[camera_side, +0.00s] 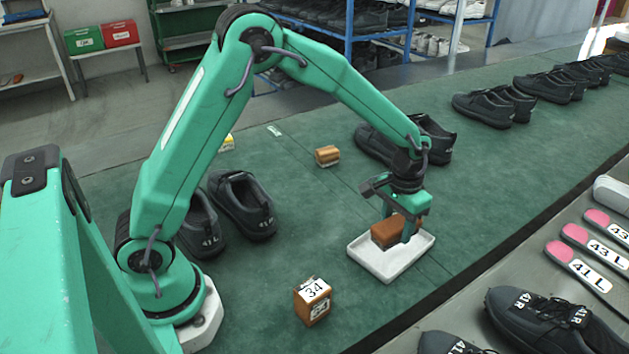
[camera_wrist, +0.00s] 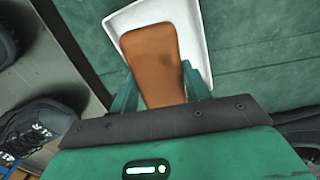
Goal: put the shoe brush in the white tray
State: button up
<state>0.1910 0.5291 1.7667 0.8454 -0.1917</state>
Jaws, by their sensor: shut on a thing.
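The shoe brush (camera_side: 387,232) is a brown wooden block with rounded corners. My gripper (camera_side: 398,228) is shut on it, one green finger on each side. In the wrist view the brush (camera_wrist: 152,58) lies between the two fingers of my gripper (camera_wrist: 158,92). The white tray (camera_side: 386,272) is a shallow dish on the green mat. In the side view the brush is over or inside the tray; I cannot tell whether it touches the tray floor. In the wrist view the white tray (camera_wrist: 122,18) shows behind the brush, its near part hidden by my gripper.
A box marked 34 (camera_side: 313,300) stands in front, left of the tray. A small wooden block (camera_side: 327,156) lies farther back. Dark shoes (camera_side: 243,203) stand near my base, and more (camera_side: 375,143) stand behind my gripper. Bare green mat lies left of the tray.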

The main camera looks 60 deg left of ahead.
aim_at(397, 218)
jog(key=shift+w+a+f, duration=0.35)
jog(key=shift+w+a, duration=0.05)
jog(key=shift+a, duration=0.05)
jog(key=shift+f, duration=2)
jog(key=shift+f, duration=0.15)
jog(key=o, duration=1)
jog(key=shift+o, duration=0.2)
notch_tip(397, 218, up, 12)
jog(key=shift+r, duration=0.1)
jog(key=shift+r, duration=0.15)
